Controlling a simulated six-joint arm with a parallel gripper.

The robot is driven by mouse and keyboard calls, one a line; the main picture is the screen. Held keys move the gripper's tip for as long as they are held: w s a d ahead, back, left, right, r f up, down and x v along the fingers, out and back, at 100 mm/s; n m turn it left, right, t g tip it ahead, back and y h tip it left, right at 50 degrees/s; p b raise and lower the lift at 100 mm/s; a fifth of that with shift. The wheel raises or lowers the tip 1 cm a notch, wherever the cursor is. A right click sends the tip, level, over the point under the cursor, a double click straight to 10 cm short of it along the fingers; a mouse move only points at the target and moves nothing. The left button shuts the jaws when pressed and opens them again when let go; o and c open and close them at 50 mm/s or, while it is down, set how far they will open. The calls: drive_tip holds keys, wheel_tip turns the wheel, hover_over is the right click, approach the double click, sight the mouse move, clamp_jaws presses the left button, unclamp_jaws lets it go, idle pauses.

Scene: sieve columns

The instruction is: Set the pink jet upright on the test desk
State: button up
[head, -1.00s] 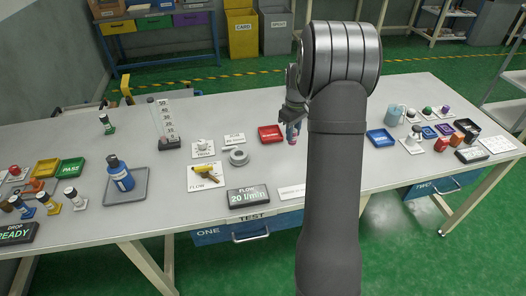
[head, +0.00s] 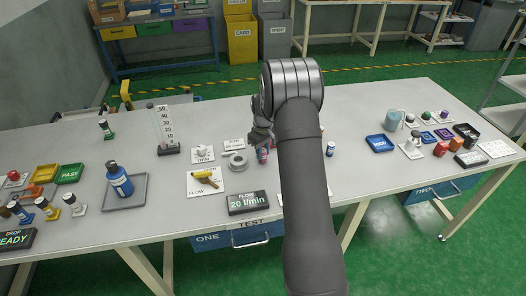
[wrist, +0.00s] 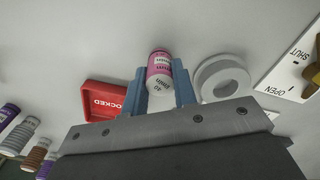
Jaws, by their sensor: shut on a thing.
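The pink jet (wrist: 160,72), a small pink and white cylinder with printed bands, is between the two blue fingers of my gripper (wrist: 160,90) in the wrist view. My gripper is shut on it. In the head view my gripper (head: 262,140) is over the middle of the grey test desk (head: 220,112), with the jet (head: 263,155) below it, partly hidden. I cannot tell whether the jet touches the desk or is exactly upright.
A grey ring (head: 237,161) lies close left of the jet. The red LOCKED tray (wrist: 104,101) is close by. The yellow valve (head: 205,177) and flow display (head: 248,202) lie nearer the front. A small blue-topped bottle (head: 330,149) stands right of my arm.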

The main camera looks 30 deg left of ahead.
drive_tip(key=shift+f, duration=0.15)
drive_tip(key=o, duration=1)
wheel_tip(320, 180, up, 12)
